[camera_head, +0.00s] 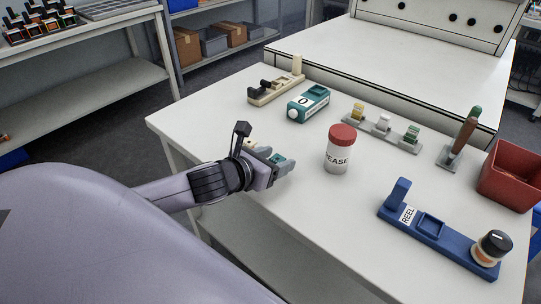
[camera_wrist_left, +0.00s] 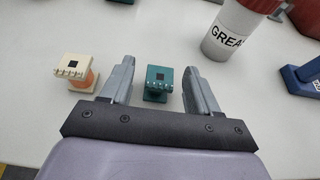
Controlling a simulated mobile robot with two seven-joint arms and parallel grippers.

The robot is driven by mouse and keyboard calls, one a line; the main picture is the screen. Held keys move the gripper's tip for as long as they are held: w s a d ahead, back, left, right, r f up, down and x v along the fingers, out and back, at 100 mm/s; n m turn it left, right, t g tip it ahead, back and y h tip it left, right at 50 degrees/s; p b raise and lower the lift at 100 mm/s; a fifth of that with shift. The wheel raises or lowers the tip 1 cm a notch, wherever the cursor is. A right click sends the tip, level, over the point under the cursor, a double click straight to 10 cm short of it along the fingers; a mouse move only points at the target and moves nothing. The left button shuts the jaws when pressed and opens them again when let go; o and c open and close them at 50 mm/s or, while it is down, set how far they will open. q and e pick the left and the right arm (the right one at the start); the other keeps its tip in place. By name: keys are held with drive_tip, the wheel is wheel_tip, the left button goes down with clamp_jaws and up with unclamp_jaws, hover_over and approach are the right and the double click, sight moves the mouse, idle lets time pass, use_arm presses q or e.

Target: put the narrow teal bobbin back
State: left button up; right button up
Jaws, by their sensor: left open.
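The narrow teal bobbin (camera_wrist_left: 158,82) stands on the table between the two open fingers of my left gripper (camera_wrist_left: 158,85) in the left wrist view. A gap shows on each side of it, so the fingers do not appear to touch it. In the head view, my left gripper (camera_head: 281,163) is low at the table's near left edge, and the bobbin's teal top (camera_head: 279,158) shows between its fingers. A cream bobbin with orange winding (camera_wrist_left: 78,72) stands just outside the left finger. My right gripper is not in view.
A grease jar with a red lid (camera_head: 340,152) stands right of the gripper. A grey rack (camera_head: 382,132) holds yellow, white and green spools. A teal holder (camera_head: 308,103), a cream holder (camera_head: 270,94), a blue REEL holder (camera_head: 455,246), a brown-handled tool (camera_head: 466,130) and a red bin (camera_head: 510,177) stand around.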

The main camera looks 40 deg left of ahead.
use_arm(q)
drive_tip(key=d+p+v, duration=0.1)
drive_tip(key=v, duration=1.1)
drive_tip(key=shift+a, duration=0.45)
drive_tip(key=shift+r, duration=0.15)
drive_tip(key=s+f+n+g+y, duration=0.25)
drive_tip(key=s+f+n, duration=0.2)
drive_tip(key=n, duration=0.75)
drive_tip(key=s+f+n+g+y, duration=0.1)
drive_tip(key=s+f+n+g, duration=0.4)
drive_tip(key=n, duration=0.6)
drive_tip(key=s+d+f+n+g+h, duration=0.2)
drive_tip(key=s+d+f+n+h, duration=0.15)
drive_tip(key=d+n, duration=0.65)
drive_tip(key=w+f+n+t+h+p, duration=0.1)
drive_tip(key=w+f+t+p, duration=0.3)
drive_tip(key=w+t+p, duration=0.1)
drive_tip(key=shift+w+d+f+n+t, duration=0.25)
drive_tip(key=shift+w+f+n+t, duration=0.1)
drive_tip(key=shift+w+t, duration=0.4)
